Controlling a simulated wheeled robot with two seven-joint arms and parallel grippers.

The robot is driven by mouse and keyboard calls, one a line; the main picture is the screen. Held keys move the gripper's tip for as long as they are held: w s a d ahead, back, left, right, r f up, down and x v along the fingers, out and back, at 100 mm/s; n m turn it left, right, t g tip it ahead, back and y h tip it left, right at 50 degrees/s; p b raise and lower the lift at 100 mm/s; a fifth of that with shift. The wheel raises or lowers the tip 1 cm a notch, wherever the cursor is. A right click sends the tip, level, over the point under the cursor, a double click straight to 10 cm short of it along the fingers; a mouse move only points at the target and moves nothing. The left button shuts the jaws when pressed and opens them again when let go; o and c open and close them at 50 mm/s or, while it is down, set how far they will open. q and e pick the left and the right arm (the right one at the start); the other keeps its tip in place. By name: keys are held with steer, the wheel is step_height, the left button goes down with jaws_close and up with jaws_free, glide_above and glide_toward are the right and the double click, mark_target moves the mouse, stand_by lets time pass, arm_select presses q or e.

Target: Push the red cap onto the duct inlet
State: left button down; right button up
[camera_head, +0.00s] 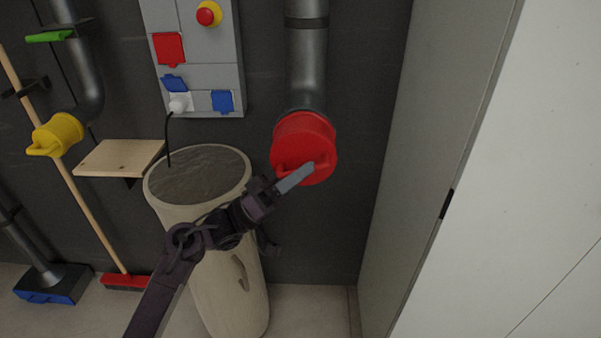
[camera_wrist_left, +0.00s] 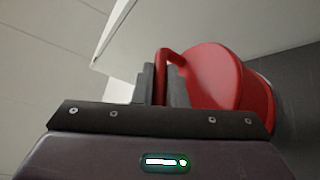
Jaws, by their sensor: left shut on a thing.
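The red cap (camera_head: 303,143) is at the lower end of the grey duct pipe (camera_head: 306,70) on the wall. In the head view the cap covers the pipe's end; I cannot tell whether it is fully seated. My left gripper (camera_head: 302,176) is shut on the cap's handle. In the left wrist view the red cap (camera_wrist_left: 215,78) fills the right side, and its handle sits between the fingers (camera_wrist_left: 161,85). The duct inlet itself is hidden behind the cap. My right gripper is not in view.
A beige bin (camera_head: 225,275) stands below my left arm. A grey cabinet side (camera_head: 430,150) is close to the right. A wooden shelf (camera_head: 118,157), a broom (camera_head: 75,190) and a second pipe with a yellow cap (camera_head: 57,135) are to the left. A socket panel (camera_head: 198,55) hangs above.

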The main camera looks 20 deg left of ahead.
arm_select(q)
steer(key=c, duration=1.4)
jaws_free()
steer(key=shift+w+a, duration=0.1)
steer(key=shift+w, duration=0.05)
steer(key=shift+f, duration=0.1)
steer(key=shift+s+a+f, duration=0.1)
steer(key=shift+s+f, duration=0.1)
steer(key=b+v, duration=0.1)
steer(key=v, duration=0.6)
steer(key=shift+a+b, duration=0.2)
steer(key=shift+b, duration=0.2)
